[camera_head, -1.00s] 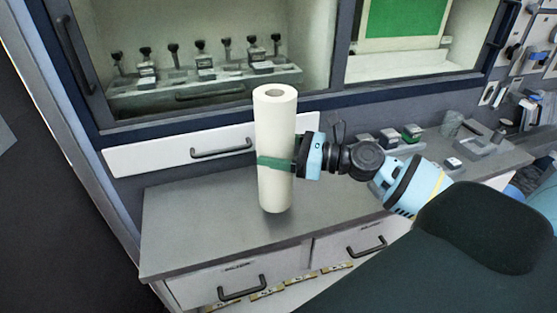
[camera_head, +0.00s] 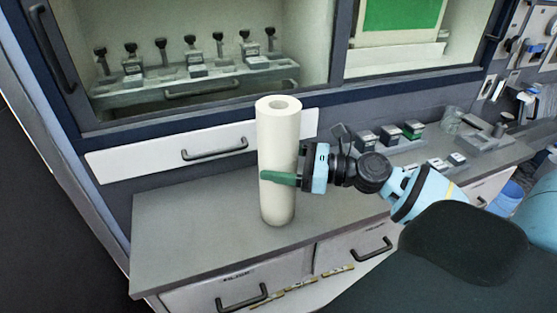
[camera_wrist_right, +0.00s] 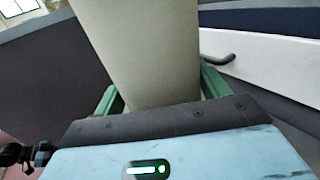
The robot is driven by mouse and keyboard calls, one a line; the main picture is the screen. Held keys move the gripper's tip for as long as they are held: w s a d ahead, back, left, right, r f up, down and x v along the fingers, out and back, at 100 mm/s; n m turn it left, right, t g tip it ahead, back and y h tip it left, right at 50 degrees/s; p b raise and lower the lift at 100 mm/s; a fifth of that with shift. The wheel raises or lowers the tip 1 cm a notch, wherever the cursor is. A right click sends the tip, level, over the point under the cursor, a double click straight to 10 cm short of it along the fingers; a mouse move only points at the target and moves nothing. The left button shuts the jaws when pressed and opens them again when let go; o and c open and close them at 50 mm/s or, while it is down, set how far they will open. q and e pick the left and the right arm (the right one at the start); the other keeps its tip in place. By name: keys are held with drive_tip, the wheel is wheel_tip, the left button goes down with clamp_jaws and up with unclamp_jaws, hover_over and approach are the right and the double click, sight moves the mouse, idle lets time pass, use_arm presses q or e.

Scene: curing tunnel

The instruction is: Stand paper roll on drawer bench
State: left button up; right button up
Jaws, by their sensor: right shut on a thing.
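The paper roll (camera_head: 279,142) is a tall white cylinder with a hollow core, upright over the left part of the grey drawer bench (camera_head: 185,235). My right gripper (camera_head: 280,179) comes from the right and is shut around the roll below its middle, green fingers on its sides. In the right wrist view the roll (camera_wrist_right: 145,50) fills the space between the green fingers (camera_wrist_right: 160,100). Its lower end appears at or just above the bench top; I cannot tell whether it touches. My left gripper is not in view.
A white drawer front (camera_head: 200,148) with a black handle is behind the roll. Small blocks (camera_head: 390,135) and a glass beaker (camera_head: 451,120) stand on the bench's right part. The bench top left of the roll is clear. A cabinet with a fixture rack (camera_head: 195,82) is above.

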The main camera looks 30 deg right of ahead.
drive_tip(key=o, duration=1.5)
drive_tip(key=shift+o, duration=0.2)
drive_tip(key=shift+r, duration=0.2)
drive_tip(key=shift+s+d+f, duration=0.15)
drive_tip(key=shift+s, duration=0.05)
drive_tip(key=v, duration=1.1)
drive_tip(key=shift+s+d, duration=0.2)
